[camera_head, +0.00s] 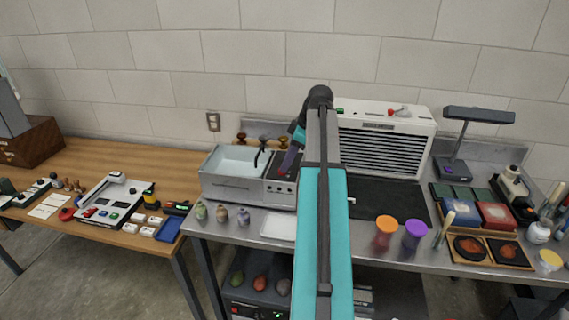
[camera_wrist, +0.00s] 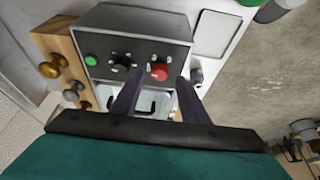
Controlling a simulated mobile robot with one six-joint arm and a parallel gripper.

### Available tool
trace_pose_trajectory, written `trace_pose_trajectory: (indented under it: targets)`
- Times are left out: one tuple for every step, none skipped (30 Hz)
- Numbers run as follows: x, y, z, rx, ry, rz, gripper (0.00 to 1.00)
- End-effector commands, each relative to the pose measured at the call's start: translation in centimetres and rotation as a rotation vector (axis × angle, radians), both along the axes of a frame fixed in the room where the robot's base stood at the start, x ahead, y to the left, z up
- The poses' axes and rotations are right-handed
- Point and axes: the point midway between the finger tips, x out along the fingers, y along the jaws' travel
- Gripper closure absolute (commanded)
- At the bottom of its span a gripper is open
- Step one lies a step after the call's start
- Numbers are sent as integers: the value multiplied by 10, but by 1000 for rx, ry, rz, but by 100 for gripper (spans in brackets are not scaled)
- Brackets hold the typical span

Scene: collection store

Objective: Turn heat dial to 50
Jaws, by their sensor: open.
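A dark sloped control panel (camera_wrist: 135,40) shows in the wrist view. It carries a green button (camera_wrist: 91,60), a black dial (camera_wrist: 122,60) with pale marks around it and a red knob (camera_wrist: 159,72). No labels or numbers are readable, so I cannot tell which control is the heat dial or its setting. My gripper (camera_wrist: 158,86) is open and empty, its two dark fingers apart with the red knob in line between their tips. Contact cannot be judged. In the head view my gripper (camera_head: 291,157) is over the right end of the basin unit (camera_head: 226,182), partly hidden by my arm.
Brass knobs (camera_wrist: 51,70) on a wooden block stand beside the panel. A white tray (camera_head: 278,225) and small jars (camera_head: 222,214) lie at the bench front. A white louvred machine (camera_head: 385,145) stands right of my arm. Orange (camera_head: 386,228) and purple (camera_head: 414,234) cups stand further right.

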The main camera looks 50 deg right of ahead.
Motion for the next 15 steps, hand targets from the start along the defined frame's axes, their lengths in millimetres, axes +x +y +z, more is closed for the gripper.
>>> trace_pose_trajectory:
  targets:
    - [2,2,-4,1,0,0,59]
    - [3,2,-7,1,0,0,59]
    - [4,3,-10,2,1,1,59]
    - [4,3,-12,2,1,1,59]
    - [5,4,-14,1,0,0,59]
    - [6,4,-16,1,0,0,59]
    - [7,4,-18,0,0,0,59]
    - [7,5,-19,0,0,0,59]
    - [8,5,-21,0,0,0,59]
    - [8,5,-22,0,0,0,59]
    - [8,5,-23,0,0,0,59]
    - [9,5,-24,0,0,0,59]
    - [9,5,-24,0,0,0,59]
    - [9,5,-24,0,0,0,59]
    - [9,5,-24,0,0,1,59]
